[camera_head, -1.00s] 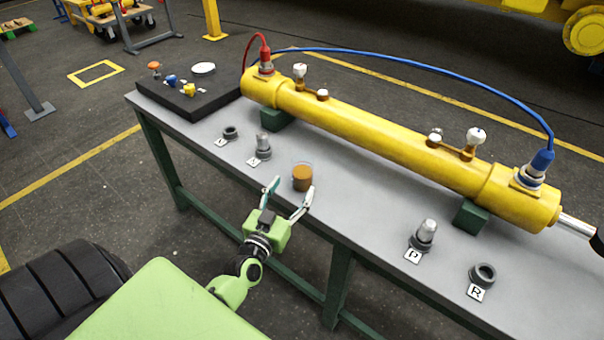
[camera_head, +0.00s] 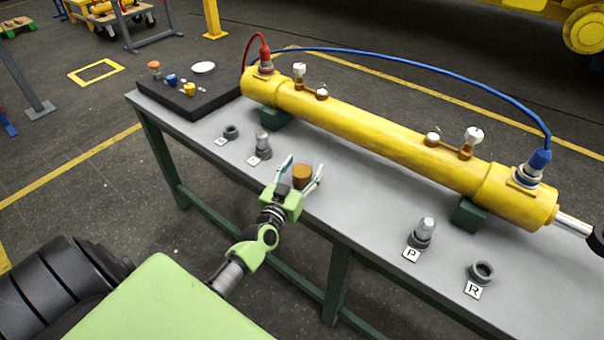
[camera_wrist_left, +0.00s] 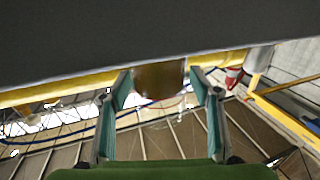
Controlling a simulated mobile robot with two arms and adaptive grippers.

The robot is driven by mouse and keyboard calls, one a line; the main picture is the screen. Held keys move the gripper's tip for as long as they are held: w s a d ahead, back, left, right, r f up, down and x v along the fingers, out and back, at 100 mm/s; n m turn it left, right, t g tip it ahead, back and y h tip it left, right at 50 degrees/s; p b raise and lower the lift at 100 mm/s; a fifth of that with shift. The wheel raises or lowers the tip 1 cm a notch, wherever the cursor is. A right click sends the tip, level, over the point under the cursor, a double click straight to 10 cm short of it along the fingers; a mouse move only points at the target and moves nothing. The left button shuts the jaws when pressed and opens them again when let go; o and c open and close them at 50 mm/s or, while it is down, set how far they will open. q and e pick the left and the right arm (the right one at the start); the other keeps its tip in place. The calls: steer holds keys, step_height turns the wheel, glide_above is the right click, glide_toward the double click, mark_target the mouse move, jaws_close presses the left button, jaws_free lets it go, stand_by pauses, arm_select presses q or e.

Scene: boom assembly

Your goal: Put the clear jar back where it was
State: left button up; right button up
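The clear jar (camera_head: 302,174), with amber-brown contents, stands upright on the grey workbench (camera_head: 352,226) near its front edge. In the left wrist view the jar (camera_wrist_left: 160,79) sits between and just beyond the fingertips. My left gripper (camera_head: 304,181) is open, with one finger on either side of the jar and a small gap showing. It also shows in the left wrist view (camera_wrist_left: 161,90). The jar's base is partly hidden by the gripper. My right gripper is not in view.
A yellow cylinder (camera_head: 375,135) with red and blue hoses lies along the bench behind the jar. A black tray (camera_head: 215,98) with a white disc (camera_head: 203,67) is at the back left. Capped fittings (camera_head: 263,146) (camera_head: 424,232) and rings (camera_head: 231,132) (camera_head: 482,272) stand along the bench.

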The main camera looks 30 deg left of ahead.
arm_select(q)
steer(key=c, duration=1.1)
steer(key=shift+o, duration=0.2)
